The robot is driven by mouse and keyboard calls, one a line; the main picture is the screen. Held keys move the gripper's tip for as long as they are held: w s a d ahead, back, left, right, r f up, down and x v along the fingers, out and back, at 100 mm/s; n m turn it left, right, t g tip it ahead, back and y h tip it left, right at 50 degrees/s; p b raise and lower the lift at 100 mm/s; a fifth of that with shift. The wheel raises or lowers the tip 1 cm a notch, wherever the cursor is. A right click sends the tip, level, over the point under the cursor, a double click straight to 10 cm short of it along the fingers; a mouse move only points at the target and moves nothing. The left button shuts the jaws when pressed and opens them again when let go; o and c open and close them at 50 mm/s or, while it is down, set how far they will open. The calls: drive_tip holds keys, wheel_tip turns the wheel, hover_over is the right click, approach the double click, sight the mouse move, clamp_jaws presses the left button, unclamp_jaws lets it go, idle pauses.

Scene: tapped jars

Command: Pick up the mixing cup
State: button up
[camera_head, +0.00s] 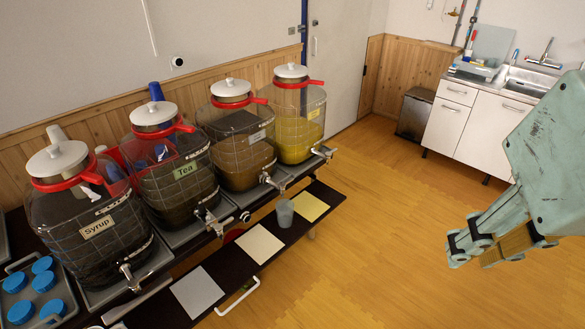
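The mixing cup (285,213) is a small, translucent grey cup. It stands upright on the dark lower shelf (322,191) in front of the jars, between a cream mat and a yellow mat. My gripper (468,246) is pale green and worn, at the right of the view. It is well to the right of the cup and apart from it. I see it from the side, so the gap between its fingers does not show clearly. No object shows in it.
Four large tapped jars stand in a row, including the syrup jar (90,235) and tea jar (180,172). Their taps, such as this one (271,181), stick out over the shelf. A tray with blue lids (42,283) is at left. The wooden floor (390,200) is open.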

drive_tip(key=o, duration=1.4)
drive_tip(key=shift+a, duration=0.1)
